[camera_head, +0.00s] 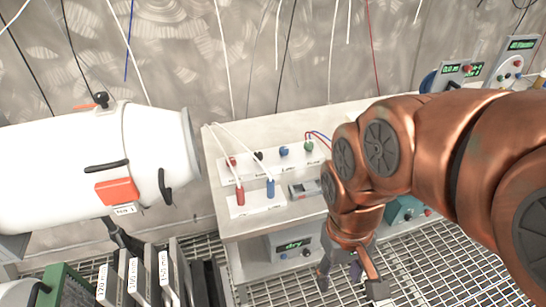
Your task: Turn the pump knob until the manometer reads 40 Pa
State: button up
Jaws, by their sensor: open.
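My gripper (350,282) hangs low in front of the workbench, pointing down over the grating, with its two dark fingertips apart. Nothing shows between them. A small grey box with a display (304,188) lies on the bench left of my wrist; its reading is too small to make out. A white panel (270,164) with red, black, blue and green fittings stands behind it. On the lower shelf a grey unit with a lit display (290,245) has small knobs below the display. I cannot tell which item is the pump knob or the manometer. My arm hides the bench's right part.
The pale workbench (226,222) has red and blue upright fittings (270,187) at its left. A large white cylinder (95,165) juts in from the left. Labelled plates (135,275) stand lower left. A teal box (403,210) sits behind my arm. More instruments (508,62) stand upper right.

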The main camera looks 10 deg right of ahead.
aim_at(308, 146)
jog(key=k, duration=1.3)
jog(key=z, duration=0.6)
jog(key=i, duration=1.05)
jog(key=u, duration=0.15)
